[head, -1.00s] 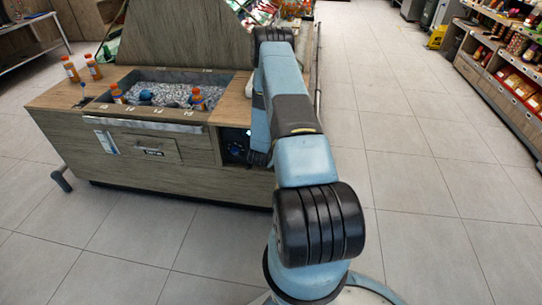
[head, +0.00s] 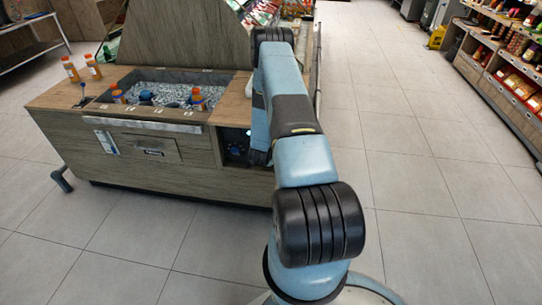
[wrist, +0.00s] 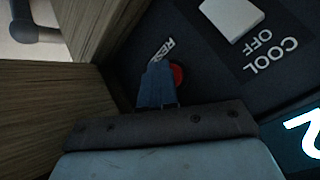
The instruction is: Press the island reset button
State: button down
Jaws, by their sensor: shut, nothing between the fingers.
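The red reset button (wrist: 178,76) sits on a dark panel in the wrist view, with a partly covered white label that begins "RES" beside it. My gripper (wrist: 158,68) is shut and empty, its blue fingertips over the button's left part. Whether the tips touch the button or stop just short I cannot tell. In the head view the island (head: 150,165) is a wooden counter with an ice bin, and a dark recessed panel (head: 235,145) opens in its front at the right. My arm hides part of this panel, and the gripper itself is hidden there.
A white switch (wrist: 231,17) marked COOL and OFF is near the button. Wooden panel walls (wrist: 45,110) border the recess at left. Orange bottles (head: 70,69) stand on the counter and in the ice. Tiled floor (head: 420,210) is free at right.

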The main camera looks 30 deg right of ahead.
dwell(0.3)
jog(key=shift+s+a, duration=0.55)
jog(key=shift+s, duration=0.05)
jog(key=s+a, duration=0.1)
jog(key=s, duration=0.1)
jog(key=s+a, duration=0.1)
jog(key=a, duration=0.1)
jog(key=shift+s+a, duration=0.2)
jog(key=shift+s, duration=0.15)
dwell(0.9)
